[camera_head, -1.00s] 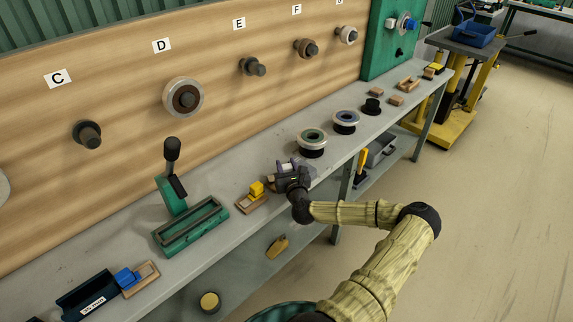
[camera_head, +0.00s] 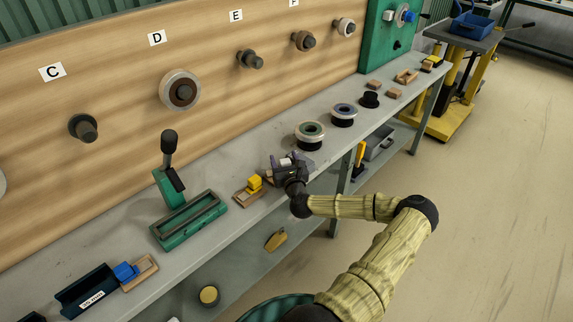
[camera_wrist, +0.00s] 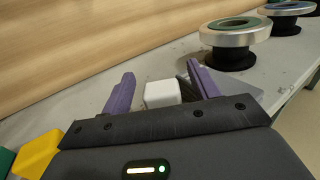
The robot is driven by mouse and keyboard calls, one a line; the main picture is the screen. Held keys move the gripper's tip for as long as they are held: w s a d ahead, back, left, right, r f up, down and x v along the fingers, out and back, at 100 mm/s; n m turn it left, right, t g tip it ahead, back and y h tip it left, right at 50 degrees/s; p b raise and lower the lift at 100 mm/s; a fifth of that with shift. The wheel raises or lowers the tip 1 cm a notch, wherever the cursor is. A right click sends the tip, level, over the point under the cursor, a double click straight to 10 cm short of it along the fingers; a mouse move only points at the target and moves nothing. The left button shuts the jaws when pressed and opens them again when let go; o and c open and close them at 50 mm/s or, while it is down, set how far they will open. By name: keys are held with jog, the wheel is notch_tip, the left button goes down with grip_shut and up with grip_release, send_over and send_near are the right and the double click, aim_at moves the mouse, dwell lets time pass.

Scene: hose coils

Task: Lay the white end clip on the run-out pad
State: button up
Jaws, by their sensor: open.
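The white end clip (camera_wrist: 162,94) is a small white block on the bench, between the two purple fingers in the wrist view. It shows as a small pale spot in the head view (camera_head: 285,161). My gripper (camera_wrist: 160,84) is open, with a finger on each side of the clip and a gap at least on the right. The clip's lower part is hidden behind the gripper body. A flat grey piece (camera_wrist: 246,93) lies just right of the right finger; I cannot tell whether it is the run-out pad.
A yellow clip on a wooden block (camera_head: 254,183) is close on the left. Beyond it are a green lever fixture (camera_head: 190,222) and a blue clip (camera_head: 126,271) beside a dark labelled tray (camera_head: 84,287). Coil spools (camera_head: 310,135) stand right of my gripper. The pegboard wall (camera_head: 110,90) runs behind.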

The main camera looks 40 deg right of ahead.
jog(key=b+v, duration=0.2)
jog(key=v, duration=1.5)
jog(key=shift+s, duration=0.2)
dwell(0.4)
